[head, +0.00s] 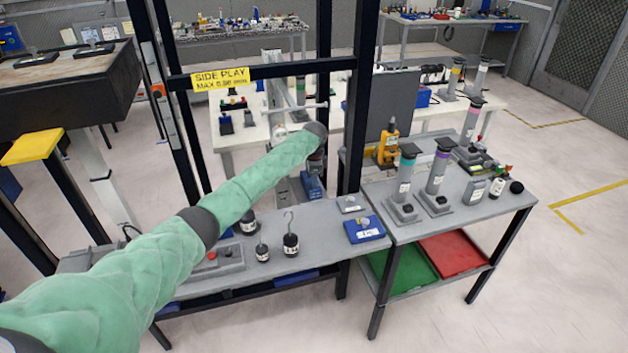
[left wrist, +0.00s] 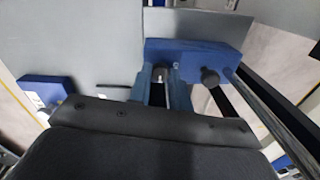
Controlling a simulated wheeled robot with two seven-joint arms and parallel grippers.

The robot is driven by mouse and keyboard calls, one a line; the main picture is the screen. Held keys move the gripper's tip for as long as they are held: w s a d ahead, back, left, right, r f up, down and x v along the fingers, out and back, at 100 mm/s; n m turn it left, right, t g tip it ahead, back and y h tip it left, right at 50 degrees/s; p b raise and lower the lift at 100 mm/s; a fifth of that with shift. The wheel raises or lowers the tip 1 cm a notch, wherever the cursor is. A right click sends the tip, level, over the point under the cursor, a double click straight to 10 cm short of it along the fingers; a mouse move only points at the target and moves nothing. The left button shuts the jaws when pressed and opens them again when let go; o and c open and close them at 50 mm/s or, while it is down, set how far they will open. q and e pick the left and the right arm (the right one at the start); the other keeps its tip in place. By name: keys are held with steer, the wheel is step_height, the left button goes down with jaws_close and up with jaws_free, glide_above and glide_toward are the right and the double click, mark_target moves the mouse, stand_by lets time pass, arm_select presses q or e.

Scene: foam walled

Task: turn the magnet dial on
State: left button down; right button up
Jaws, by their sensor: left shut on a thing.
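My left arm reaches across the bench in the head view, and its gripper (head: 316,165) points down at a blue block (head: 313,186) behind the bench's back edge. In the left wrist view the blue block (left wrist: 215,57) lies just beyond my left gripper (left wrist: 162,80). The fingers are shut on a small grey dial (left wrist: 160,72) at the block's near face. The dial is mostly hidden between the fingers, so its setting cannot be read. A round black knob (left wrist: 209,76) shows to the right of it. My right gripper is not in view.
Hooked weights (head: 290,240) and a grey box with a red button (head: 212,257) stand on the grey bench. A blue plate (head: 364,229) lies at its right end. Dark posts and a crossbar with a yellow sign (head: 219,78) frame the arm. A side table holds several cylinders (head: 438,175).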

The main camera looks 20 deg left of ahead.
arm_select(q)
steer(key=c, duration=1.3)
jaws_free()
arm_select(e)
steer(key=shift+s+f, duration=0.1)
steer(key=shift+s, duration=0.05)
arm_select(q)
steer(key=shift+r, duration=0.1)
steer(key=shift+r, duration=0.2)
step_height(320, 180, up, 6)
steer(key=b, duration=0.2)
steer(key=shift+f+b, duration=0.2)
steer(key=shift+b, duration=0.1)
steer(key=shift+s+r, duration=0.1)
steer(key=shift+r, duration=0.75)
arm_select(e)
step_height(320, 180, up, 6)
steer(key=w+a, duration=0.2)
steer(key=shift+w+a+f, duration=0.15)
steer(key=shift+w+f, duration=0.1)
